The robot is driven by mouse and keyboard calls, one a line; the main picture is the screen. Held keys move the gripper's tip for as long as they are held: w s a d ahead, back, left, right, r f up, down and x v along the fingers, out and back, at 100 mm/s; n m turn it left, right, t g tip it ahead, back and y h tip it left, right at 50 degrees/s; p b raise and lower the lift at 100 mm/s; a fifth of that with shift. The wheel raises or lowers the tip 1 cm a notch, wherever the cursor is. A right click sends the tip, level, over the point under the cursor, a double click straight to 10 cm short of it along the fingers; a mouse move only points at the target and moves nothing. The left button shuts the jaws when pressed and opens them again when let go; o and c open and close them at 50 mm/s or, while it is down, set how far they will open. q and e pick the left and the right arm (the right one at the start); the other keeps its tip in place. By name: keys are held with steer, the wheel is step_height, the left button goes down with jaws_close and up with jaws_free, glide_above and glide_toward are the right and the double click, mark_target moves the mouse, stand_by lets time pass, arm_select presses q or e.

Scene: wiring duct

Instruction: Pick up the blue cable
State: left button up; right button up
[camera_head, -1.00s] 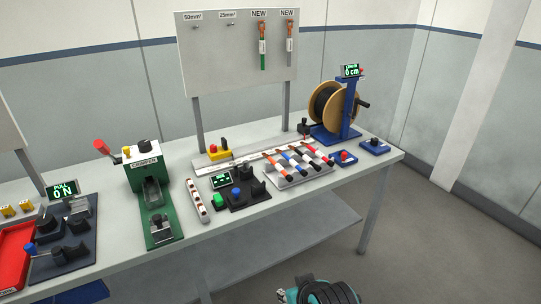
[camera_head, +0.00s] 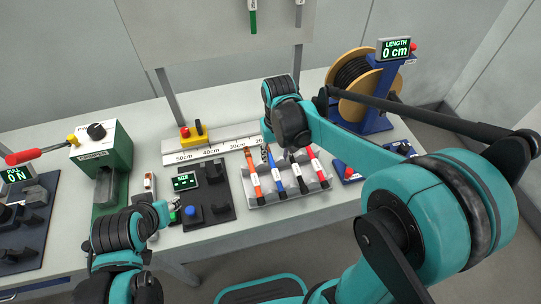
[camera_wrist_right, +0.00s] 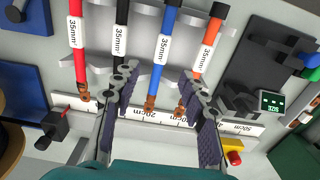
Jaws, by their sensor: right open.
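The blue cable (camera_head: 271,176) lies in a grey rack between an orange cable (camera_head: 252,172) and a black cable (camera_head: 296,172); a red cable (camera_head: 317,166) is at the right end. In the right wrist view, the blue cable (camera_wrist_right: 164,62) has a white 35mm² label and a copper tip. My right gripper (camera_wrist_right: 159,72) is open there, with the blue cable between its fingers in the picture; contact cannot be told.
A ruler (camera_head: 213,149) lies behind the rack. A black fixture with a size display (camera_head: 185,182) stands left of it. A cable spool (camera_head: 352,82) with a length display stands at the back right. A green crimper (camera_head: 113,155) stands left.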

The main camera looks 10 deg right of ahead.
mark_target(275, 171)
steer(key=shift+w+d+f, duration=0.25)
steer(key=shift+w+d, duration=0.05)
steer(key=shift+w, duration=0.15)
steer(key=shift+s+f+b, duration=0.15)
steer(key=shift+f+b, duration=0.4)
steer(key=shift+f, duration=0.4)
steer(key=shift+s+a+f, duration=0.1)
steer(key=shift+a+f, duration=0.1)
steer(key=shift+f, duration=0.1)
steer(key=f+b, duration=0.1)
steer(key=f, duration=0.1)
steer(key=f+b, duration=0.1)
steer(key=f, duration=0.1)
steer(key=shift+a+f, duration=0.2)
steer(key=shift+f, duration=0.15)
arm_select(q)
steer(key=f, duration=0.3)
steer(key=shift+w+d, duration=0.15)
steer(key=shift+d, duration=0.15)
arm_select(e)
steer(key=shift+r, duration=0.1)
steer(key=shift+c, duration=0.4)
jaws_close()
